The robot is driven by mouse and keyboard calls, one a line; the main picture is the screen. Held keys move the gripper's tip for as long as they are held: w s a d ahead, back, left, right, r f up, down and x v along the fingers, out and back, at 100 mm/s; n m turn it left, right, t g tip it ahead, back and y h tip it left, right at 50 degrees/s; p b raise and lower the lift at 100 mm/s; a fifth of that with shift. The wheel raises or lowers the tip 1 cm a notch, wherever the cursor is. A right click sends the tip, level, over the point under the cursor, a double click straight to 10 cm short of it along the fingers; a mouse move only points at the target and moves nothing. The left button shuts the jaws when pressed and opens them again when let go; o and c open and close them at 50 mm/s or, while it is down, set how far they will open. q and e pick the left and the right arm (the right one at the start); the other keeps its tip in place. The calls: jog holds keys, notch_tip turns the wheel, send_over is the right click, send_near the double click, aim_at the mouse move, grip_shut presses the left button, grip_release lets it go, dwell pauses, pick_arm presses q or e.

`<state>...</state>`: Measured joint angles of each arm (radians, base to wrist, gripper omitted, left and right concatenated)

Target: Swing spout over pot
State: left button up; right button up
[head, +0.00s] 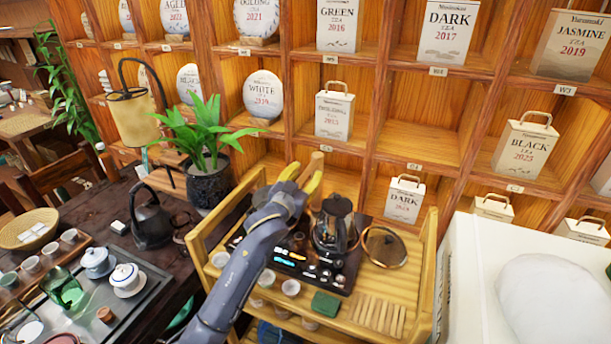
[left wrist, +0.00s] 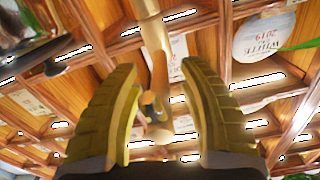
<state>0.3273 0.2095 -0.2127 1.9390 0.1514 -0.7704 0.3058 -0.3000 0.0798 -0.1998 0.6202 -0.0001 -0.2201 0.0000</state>
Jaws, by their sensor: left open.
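My left gripper (head: 301,178) is open, its yellow fingers raised at the back of the wooden tea cart. A tan, rod-like piece (head: 316,164), which looks like the spout, rises just behind the fingers. In the left wrist view a tan jointed rod (left wrist: 160,72) appears between the two open fingers (left wrist: 157,85), apart from both; I cannot tell its distance. The dark pot (head: 332,232) with a glassy body stands upright on the tea machine (head: 290,262), to the right of and below the gripper. My left forearm hides part of the machine. My right gripper is not in view.
A round glass lid (head: 384,247) is right of the pot. A green cloth block (head: 325,304) and wooden slats (head: 379,316) lie in front on the cart. A potted plant (head: 208,178) stands left of the gripper. Wooden shelves with tea boxes rise behind.

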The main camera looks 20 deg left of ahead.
pick_arm(q)
grip_shut()
dwell(0.3)
